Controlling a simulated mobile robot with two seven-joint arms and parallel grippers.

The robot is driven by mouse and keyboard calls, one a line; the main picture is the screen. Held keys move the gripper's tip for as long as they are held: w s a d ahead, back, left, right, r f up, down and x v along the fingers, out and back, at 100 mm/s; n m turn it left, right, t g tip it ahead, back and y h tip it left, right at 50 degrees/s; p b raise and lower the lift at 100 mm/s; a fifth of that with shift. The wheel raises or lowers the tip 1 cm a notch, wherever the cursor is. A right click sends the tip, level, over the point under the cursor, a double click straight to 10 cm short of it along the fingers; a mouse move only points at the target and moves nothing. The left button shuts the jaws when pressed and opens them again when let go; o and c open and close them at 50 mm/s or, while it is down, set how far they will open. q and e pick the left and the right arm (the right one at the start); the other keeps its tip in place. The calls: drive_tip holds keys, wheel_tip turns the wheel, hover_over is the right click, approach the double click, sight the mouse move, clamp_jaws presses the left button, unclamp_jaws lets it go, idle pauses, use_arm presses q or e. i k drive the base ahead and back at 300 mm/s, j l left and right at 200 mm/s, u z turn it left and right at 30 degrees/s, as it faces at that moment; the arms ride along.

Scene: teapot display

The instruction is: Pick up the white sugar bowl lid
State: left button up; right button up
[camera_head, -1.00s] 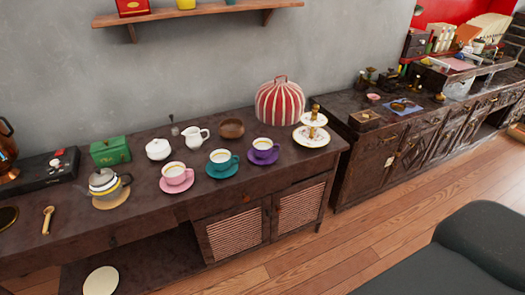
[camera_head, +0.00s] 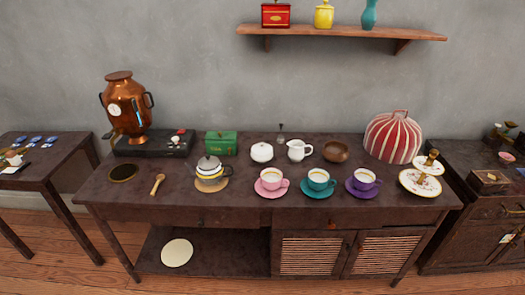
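The white sugar bowl (camera_head: 262,153) stands on the dark wooden table (camera_head: 225,205), between the green box and the white creamer. A white lid appears to sit on top of it, with a small knob, though it is too small to make out clearly. Neither of my grippers shows in the head view.
Near the bowl are a green box (camera_head: 221,143), a white creamer (camera_head: 299,150), a wooden bowl (camera_head: 336,152) and a teapot (camera_head: 209,171). Pink (camera_head: 271,180), teal (camera_head: 318,181) and purple (camera_head: 363,181) cups stand in front. A copper samovar (camera_head: 134,108) stands left, a striped cosy (camera_head: 392,138) right.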

sight(261, 149)
drive_tip(key=i+j+z, duration=0.2)
drive_tip(key=i+z, duration=0.15)
drive_tip(key=i+j+z, duration=0.7)
drive_tip(key=k, duration=0.05)
